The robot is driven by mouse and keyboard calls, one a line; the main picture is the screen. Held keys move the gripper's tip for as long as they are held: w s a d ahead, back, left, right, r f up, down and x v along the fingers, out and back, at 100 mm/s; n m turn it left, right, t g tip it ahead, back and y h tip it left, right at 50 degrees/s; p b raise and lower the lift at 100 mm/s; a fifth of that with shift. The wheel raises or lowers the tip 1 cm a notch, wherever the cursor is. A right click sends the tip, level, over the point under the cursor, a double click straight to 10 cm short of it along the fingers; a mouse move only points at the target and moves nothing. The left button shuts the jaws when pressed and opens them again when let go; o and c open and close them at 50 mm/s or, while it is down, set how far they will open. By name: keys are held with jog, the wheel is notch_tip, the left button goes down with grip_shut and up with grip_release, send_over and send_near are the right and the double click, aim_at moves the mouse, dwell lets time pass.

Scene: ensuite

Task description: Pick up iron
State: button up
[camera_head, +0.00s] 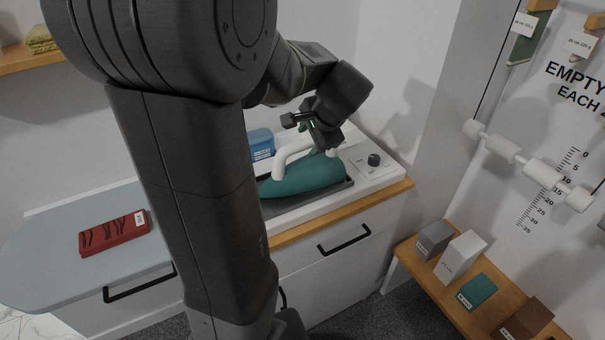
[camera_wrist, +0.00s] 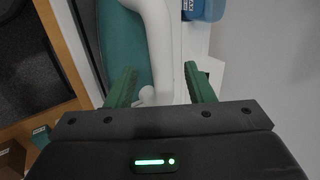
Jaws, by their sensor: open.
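The iron (camera_head: 309,176) has a teal body and a white handle (camera_head: 290,152). It rests on a dark pad on the counter, in the middle of the head view. In the wrist view, its teal body (camera_wrist: 125,45) is at upper left and its white handle (camera_wrist: 162,50) runs down between my fingers. My gripper (camera_head: 308,120) is above the back end of the iron. In the wrist view my gripper (camera_wrist: 160,85) is open, with one green finger on each side of the handle. I cannot tell whether either finger touches it. My arm hides part of the counter.
A blue container (camera_head: 261,144) stands behind the iron. A control panel with a dark knob (camera_head: 374,160) is to its right. A red folded cloth (camera_head: 114,233) lies on the grey-blue ironing board (camera_head: 50,262) at left. A wooden shelf with several blocks stands at lower right.

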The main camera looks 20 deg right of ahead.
aim_at(301, 147)
jog(key=shift+p+x, duration=0.6)
jog(key=shift+x, duration=2.8)
jog(key=shift+a, duration=0.1)
grip_shut()
jog(key=shift+r, duration=0.1)
